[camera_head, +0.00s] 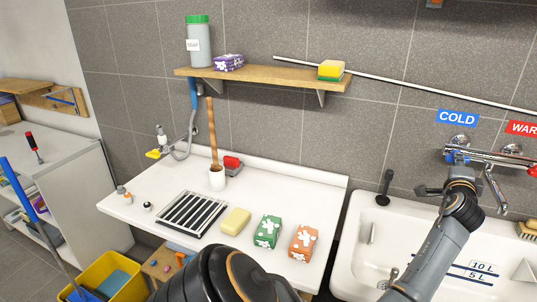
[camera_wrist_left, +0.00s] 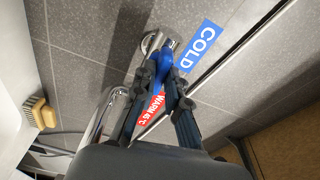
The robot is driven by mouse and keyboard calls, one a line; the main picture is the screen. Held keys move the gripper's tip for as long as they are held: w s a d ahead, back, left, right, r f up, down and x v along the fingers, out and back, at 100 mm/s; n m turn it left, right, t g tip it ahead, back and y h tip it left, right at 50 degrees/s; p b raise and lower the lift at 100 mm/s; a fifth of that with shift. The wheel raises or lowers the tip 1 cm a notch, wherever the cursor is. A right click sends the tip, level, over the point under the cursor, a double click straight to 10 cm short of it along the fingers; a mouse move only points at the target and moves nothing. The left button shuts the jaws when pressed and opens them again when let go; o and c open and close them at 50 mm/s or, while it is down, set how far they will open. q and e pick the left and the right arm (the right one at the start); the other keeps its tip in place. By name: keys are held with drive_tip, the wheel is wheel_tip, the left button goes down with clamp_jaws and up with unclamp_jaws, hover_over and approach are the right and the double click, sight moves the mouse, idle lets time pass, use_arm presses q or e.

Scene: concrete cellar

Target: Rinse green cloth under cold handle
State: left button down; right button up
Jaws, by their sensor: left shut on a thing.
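My left gripper (camera_head: 459,170) is at the blue cold handle of the wall tap (camera_head: 484,157), under the sign COLD (camera_head: 457,117). In the left wrist view, its fingers (camera_wrist_left: 161,77) are closed around the blue handle (camera_wrist_left: 168,47). The chrome spout (camera_head: 496,190) hangs over the white sink (camera_head: 348,248); I see no water running. A green block-like piece with white patches (camera_head: 267,231), which may be the green cloth, lies on the white counter. My right gripper is not in view.
An orange patterned piece (camera_head: 302,243), a yellow bar (camera_head: 236,221) and a black rack (camera_head: 185,215) share the counter (camera_head: 150,190). A brush (camera_wrist_left: 40,113) lies at the sink's edge. The sign WARM (camera_head: 523,128) is at right. A rail (camera_head: 400,83) runs along the wall.

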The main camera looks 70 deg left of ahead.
use_arm(q)
drive_tip(key=n+b, duration=0.2)
drive_tip(key=b, duration=0.2)
drive_tip(key=shift+f+n, duration=0.1)
drive_tip(key=shift+n, duration=0.3)
drive_tip(key=n+b, duration=0.2)
drive_tip(key=b, duration=0.1)
drive_tip(key=n+y+b, duration=0.1)
drive_tip(key=n+b, duration=0.1)
drive_tip(key=b, duration=0.2)
drive_tip(key=shift+w+f+n, duration=0.1)
drive_tip(key=shift+f+n, duration=0.1)
drive_tip(key=shift+n, duration=0.1)
drive_tip(key=c, duration=1.8)
unclamp_jaws()
drive_tip(key=shift+r, duration=0.1)
drive_tip(key=o, duration=0.6)
drive_tip(key=shift+r, duration=0.1)
